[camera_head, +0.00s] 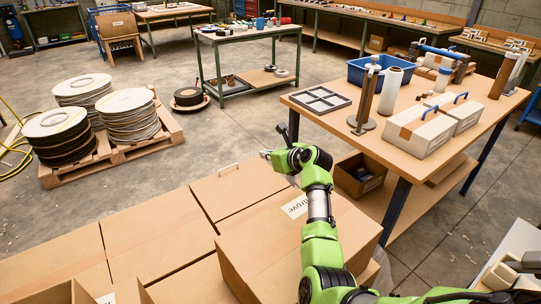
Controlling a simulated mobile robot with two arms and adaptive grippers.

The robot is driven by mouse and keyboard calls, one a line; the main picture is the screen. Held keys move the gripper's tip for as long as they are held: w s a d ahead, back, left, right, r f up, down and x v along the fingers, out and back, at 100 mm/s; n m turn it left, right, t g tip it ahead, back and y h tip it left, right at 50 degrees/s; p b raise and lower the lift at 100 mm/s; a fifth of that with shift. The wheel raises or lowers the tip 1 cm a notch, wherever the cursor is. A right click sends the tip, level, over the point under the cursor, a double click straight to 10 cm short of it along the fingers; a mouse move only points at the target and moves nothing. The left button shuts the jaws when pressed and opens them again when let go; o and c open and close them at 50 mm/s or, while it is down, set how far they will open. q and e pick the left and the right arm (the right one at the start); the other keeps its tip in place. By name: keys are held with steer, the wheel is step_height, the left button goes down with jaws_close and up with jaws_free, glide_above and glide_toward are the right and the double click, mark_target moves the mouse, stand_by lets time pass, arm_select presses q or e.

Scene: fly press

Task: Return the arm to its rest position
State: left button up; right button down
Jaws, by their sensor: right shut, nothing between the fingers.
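My right arm, green with black joints, comes up from the bottom edge right of centre and bends to the left at its wrist. My right gripper (265,154) is at the end of this arm, above the far side of the cardboard boxes (140,230). It points left, is shut and small in the picture, and has nothing between its fingers. My left gripper is not in view.
A wooden workbench (380,135) with a blue bin (372,72) and white boxes (420,128) stands close on the right. A pallet (160,140) with cable reels stands at the left. Concrete floor (230,128) is clear between pallet and bench.

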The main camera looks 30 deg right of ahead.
steer(key=shift+v, duration=1.4)
